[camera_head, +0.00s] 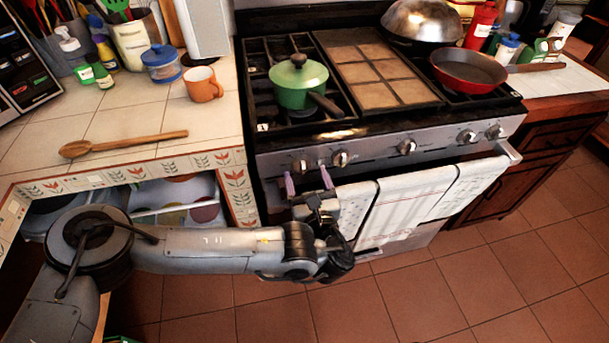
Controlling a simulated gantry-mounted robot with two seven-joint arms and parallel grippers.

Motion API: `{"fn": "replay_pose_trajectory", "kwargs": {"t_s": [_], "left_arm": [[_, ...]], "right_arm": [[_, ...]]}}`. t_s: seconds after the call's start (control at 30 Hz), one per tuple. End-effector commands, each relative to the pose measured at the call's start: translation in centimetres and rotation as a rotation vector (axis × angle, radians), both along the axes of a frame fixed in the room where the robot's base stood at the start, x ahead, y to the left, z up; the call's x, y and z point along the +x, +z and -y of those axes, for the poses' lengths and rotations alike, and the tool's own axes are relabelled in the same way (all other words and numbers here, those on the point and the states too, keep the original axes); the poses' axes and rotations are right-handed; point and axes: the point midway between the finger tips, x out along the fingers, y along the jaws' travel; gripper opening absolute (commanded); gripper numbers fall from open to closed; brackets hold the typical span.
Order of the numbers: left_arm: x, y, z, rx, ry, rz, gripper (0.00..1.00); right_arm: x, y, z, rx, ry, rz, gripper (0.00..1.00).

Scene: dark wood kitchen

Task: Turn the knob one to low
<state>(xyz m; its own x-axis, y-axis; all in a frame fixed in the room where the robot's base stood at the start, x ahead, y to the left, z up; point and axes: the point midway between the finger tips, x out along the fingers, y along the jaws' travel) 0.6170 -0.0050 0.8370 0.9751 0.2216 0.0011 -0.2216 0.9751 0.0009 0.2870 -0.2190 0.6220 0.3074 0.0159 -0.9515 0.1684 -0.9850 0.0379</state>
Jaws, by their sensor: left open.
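The stove's front panel (375,151) carries a row of several silver knobs. The leftmost knob (300,166) is partly crowded by my left gripper (306,178). That gripper is open, with its purple fingertips pointing up toward the panel, one on each side of the leftmost knob in the picture. I cannot tell whether either finger touches the knob. The second knob (340,158) is just right of the right fingertip. The knobs' exact settings are too small to read. My right gripper is out of view.
A green pot (298,84) stands on the left burner, its handle toward the front. A red pan (468,72) sits at the right. White towels (400,207) hang on the oven handle, close right of my gripper. A wooden spoon (125,144) lies on the left counter.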

Motion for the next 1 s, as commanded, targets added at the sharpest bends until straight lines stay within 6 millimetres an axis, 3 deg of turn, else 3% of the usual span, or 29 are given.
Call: {"fn": "replay_pose_trajectory", "kwargs": {"t_s": [0.2, 0.57, 0.93, 1.0], "left_arm": [[1.8, -0.1, -0.5, -0.002, 0.001, 0.0, 0.75], [2.2, 0.0, -0.5, -0.001, 0.0, -0.001, 0.75], [2.2, 0.0, -0.5, -0.001, 0.0, -0.001, 0.21], [2.2, 0.0, -0.5, -0.001, 0.0, -0.001, 0.19]], "right_arm": [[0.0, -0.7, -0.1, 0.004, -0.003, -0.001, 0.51], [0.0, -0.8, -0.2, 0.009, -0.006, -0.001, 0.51], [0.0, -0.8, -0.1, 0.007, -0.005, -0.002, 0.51], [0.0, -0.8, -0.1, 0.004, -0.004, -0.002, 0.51]]}}
